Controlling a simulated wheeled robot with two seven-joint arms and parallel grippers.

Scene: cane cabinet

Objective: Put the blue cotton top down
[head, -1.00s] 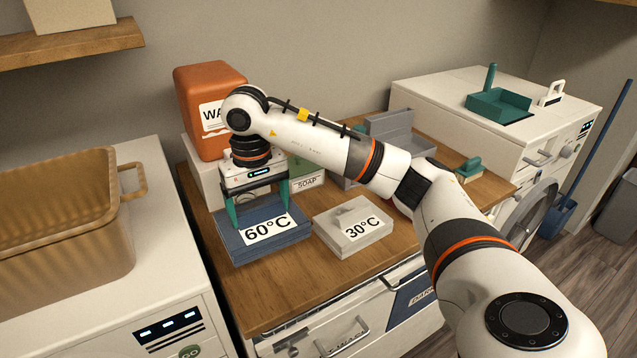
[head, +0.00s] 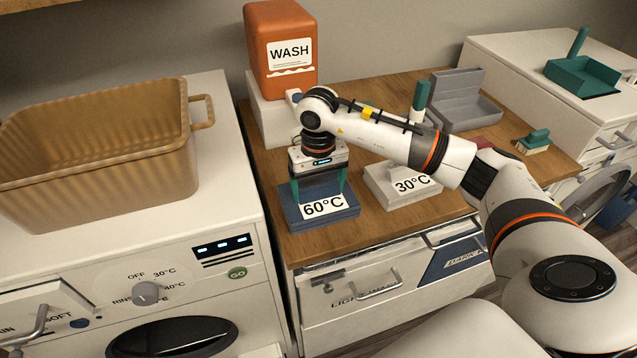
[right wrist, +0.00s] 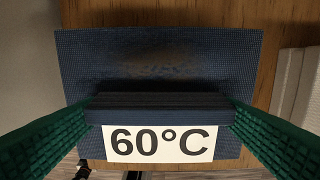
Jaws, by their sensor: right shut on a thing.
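The blue cotton top (head: 322,209) is a flat dark-blue block with a white 60°C label, at the left front of the wooden counter (head: 400,220). My right gripper (head: 319,189) points down over it and is shut on its raised middle ridge. In the right wrist view, the blue cotton top (right wrist: 160,65) lies level below, with a green finger on each side of the ridge. Its underside is hidden, so I cannot tell whether it touches the counter or is just above it. My left gripper is not in view.
A grey-white 30°C block (head: 402,186) lies just right of the blue top. An orange WASH container (head: 281,50) stands behind on a white box. A tan basket (head: 100,150) sits on the left washer. Drawers (head: 365,285) are below the counter front.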

